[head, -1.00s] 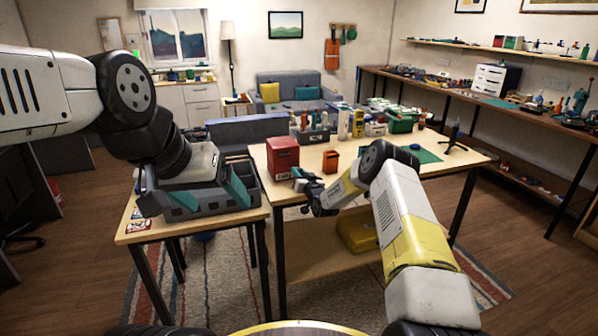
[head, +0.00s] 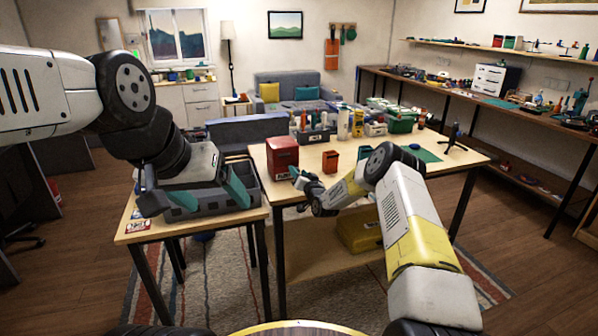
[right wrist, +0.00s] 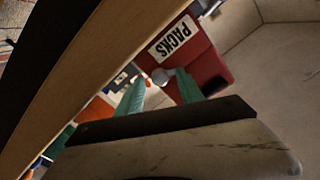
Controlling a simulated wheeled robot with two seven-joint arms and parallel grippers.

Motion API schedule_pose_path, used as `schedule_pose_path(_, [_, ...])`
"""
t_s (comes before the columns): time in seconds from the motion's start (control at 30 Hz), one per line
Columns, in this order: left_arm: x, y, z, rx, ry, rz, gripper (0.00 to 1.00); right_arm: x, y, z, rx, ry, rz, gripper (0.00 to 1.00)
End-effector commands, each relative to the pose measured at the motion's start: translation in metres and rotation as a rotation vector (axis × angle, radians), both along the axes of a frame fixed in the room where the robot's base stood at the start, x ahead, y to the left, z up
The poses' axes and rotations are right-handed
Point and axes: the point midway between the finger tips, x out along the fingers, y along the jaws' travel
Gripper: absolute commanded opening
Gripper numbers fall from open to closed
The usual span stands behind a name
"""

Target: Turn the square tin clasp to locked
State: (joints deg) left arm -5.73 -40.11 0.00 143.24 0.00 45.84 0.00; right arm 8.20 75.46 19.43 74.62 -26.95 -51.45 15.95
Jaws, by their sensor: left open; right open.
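The square tin is a red box (head: 283,152) at the near left part of the table. In the right wrist view the red tin (right wrist: 207,66) carries a white label reading PACKS. A small grey rounded piece on its face, apparently the clasp (right wrist: 161,76), shows between my right fingertips; I cannot tell its turn or any contact. My right gripper (head: 298,173) is open close to the tin's front right side; its teal fingers straddle the grey piece in the wrist view. My left gripper (head: 193,196) is open over a grey bin on the side table.
The grey bin (head: 250,193) stands on the small left table. An orange cup (head: 330,161) is just right of the tin. Bottles and a dark caddy (head: 313,136) stand behind. The table's front edge (head: 300,203) runs just below my right gripper.

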Motion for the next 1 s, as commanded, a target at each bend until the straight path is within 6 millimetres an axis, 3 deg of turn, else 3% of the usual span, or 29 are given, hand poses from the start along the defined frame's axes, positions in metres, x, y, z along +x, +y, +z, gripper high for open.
schedule_pose_path(0.53, [0.0,0.0,0.0,0.0,0.0,0.0,0.8,-0.065,-0.025,-0.001,0.0,0.002,0.0,0.44])
schedule_pose_path(1.0, [0.0,0.0,0.0,0.0,0.0,0.0,0.8,-0.072,-0.027,0.002,-0.004,0.002,0.001,0.44])
